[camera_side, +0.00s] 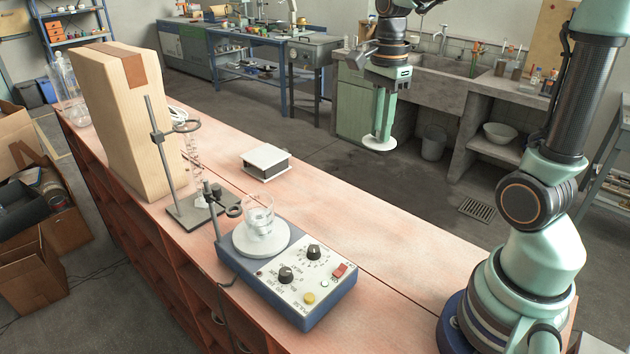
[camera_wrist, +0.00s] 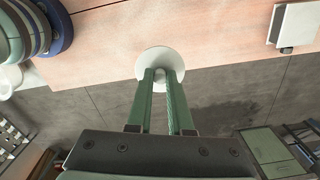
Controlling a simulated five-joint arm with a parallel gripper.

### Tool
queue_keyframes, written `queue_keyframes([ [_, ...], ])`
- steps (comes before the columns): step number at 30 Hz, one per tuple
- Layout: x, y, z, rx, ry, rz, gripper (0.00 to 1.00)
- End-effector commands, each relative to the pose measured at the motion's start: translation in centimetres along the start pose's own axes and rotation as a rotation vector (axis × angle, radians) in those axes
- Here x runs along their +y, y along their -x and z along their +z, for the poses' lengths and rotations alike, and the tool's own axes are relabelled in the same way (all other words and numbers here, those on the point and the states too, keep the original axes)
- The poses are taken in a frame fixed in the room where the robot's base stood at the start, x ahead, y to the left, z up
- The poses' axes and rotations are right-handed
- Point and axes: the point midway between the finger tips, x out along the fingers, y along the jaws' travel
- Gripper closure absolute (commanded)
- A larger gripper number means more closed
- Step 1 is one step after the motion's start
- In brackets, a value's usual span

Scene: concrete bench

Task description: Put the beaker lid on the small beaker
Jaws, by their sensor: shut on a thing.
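The beaker lid (camera_side: 379,143) is a white disc, held flat under my gripper (camera_side: 381,133), which is shut on it in the air, beyond the bench's far edge in the side view. In the wrist view the lid (camera_wrist: 158,64) sits at the tips of my gripper (camera_wrist: 160,80), with the small knob between the fingers. The small beaker (camera_side: 259,213) is clear glass and stands upright on the round plate of the blue hotplate (camera_side: 310,280). It is open at the top, well to the left of and lower than my gripper. The beaker does not show in the wrist view.
A retort stand (camera_side: 185,210) and the hotplate's rod with a clamp rise close to the beaker. A small white-topped box (camera_side: 266,161) lies behind it and also shows in the wrist view (camera_wrist: 292,24). A tall wooden block (camera_side: 125,120) stands at the left.

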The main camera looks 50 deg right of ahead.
Motion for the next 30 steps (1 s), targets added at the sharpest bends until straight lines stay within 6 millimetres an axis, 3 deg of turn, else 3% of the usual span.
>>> queue_keyframes([
  [13,0.0,0.5,0.1,0.000,0.001,0.000,1.00],
  [17,-0.7,0.3,1.2,0.000,0.032,0.001,1.00],
  [20,-2.0,0.1,3.6,0.000,0.094,0.002,1.00],
  [23,-3.5,-0.3,7.2,0.000,0.179,0.003,1.00],
  [30,-5.4,-1.8,17.1,0.001,0.383,0.003,1.00],
])
